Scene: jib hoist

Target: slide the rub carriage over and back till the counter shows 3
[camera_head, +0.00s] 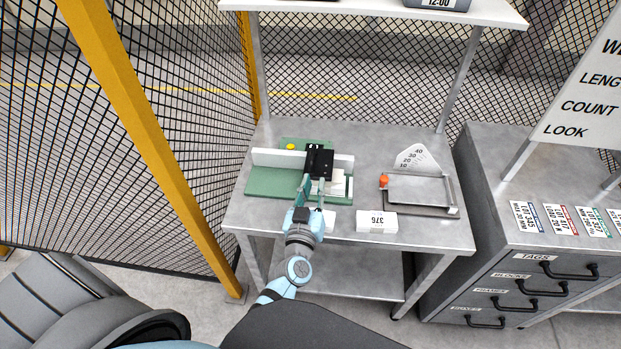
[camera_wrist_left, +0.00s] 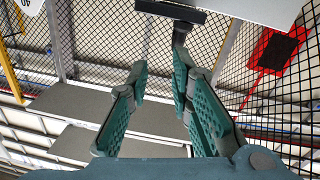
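The rub carriage (camera_head: 321,164) is a black block at the white rail (camera_head: 280,158) of a green-based rub tester (camera_head: 265,181), with pale strips beside it. A small counter (camera_head: 314,146) sits by its top; its digits are too small to read surely. My left gripper (camera_head: 314,183) reaches up to the carriage's near side, its two fingers apart. In the left wrist view the green-padded fingers (camera_wrist_left: 164,45) stand apart, with a dark block (camera_wrist_left: 170,12) across beyond their tips. No object shows clearly between them; whether they touch the block I cannot tell. My right gripper is not in view.
On the grey table (camera_head: 400,237) stand a white box (camera_head: 377,222) marked 376 and a tray scale (camera_head: 419,190) with an orange knob and a dial. A drawer cabinet (camera_head: 537,255) is at the right. A yellow-framed mesh fence (camera_head: 165,140) closes the left side.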

